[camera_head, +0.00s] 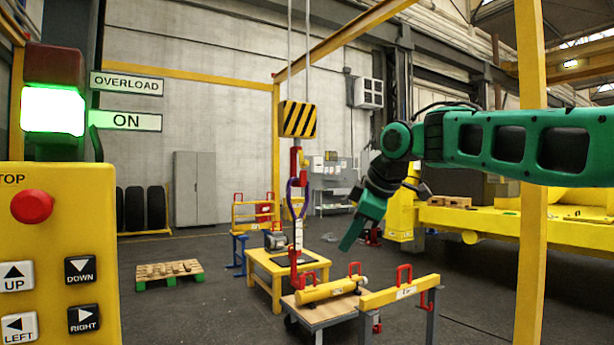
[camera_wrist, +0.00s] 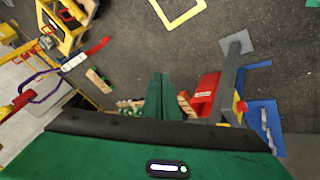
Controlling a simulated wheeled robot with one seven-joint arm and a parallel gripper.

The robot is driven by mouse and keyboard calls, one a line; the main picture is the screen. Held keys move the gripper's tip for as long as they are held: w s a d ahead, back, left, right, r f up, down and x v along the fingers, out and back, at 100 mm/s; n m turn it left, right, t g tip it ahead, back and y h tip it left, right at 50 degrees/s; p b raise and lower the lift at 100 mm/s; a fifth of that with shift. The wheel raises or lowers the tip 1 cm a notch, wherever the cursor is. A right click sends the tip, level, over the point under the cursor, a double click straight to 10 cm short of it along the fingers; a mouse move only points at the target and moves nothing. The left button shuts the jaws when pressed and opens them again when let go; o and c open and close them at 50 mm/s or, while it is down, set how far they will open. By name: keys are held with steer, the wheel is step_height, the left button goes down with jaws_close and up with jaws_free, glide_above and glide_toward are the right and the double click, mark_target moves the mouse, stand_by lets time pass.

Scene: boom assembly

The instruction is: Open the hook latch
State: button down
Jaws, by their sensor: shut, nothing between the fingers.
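A black-and-yellow striped hook block (camera_head: 298,119) hangs on cables in the head view. Below it is the red hook (camera_head: 296,160), with a purple sling (camera_head: 290,198) around or beside it. The latch is too small to make out. My green gripper (camera_head: 349,247) points down to the right of the hanging hook and sling, apart from them in the picture. Its fingers also show in the wrist view (camera_wrist: 162,78), together and empty. There the purple sling (camera_wrist: 38,97) and a red part (camera_wrist: 15,107) lie at the left edge, away from the fingers.
A yellow table (camera_head: 262,270) stands beneath the hook. A cart with a yellow beam (camera_head: 325,291) and a stand with another yellow beam (camera_head: 400,292) are in front. A yellow control box (camera_head: 60,240) is at left, with a lit ON sign (camera_head: 126,121). A yellow post (camera_head: 531,250) rises at right.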

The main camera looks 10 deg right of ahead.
steer(key=s+d+f+m+g+h, duration=0.2)
steer(key=s+d+f+m+g, duration=0.1)
steer(key=s+d+f+m, duration=1.15)
steer(key=s+d+f+m+g, duration=0.1)
steer(key=s+f+m+g, duration=0.1)
steer(key=s+f, duration=0.6)
steer(key=s+d+f+m+g, duration=0.1)
steer(key=s+f+m+g, duration=0.1)
steer(key=s+f, duration=0.6)
steer(key=s+m, duration=0.1)
steer(key=s, duration=0.5)
steer(key=shift+d, duration=0.15)
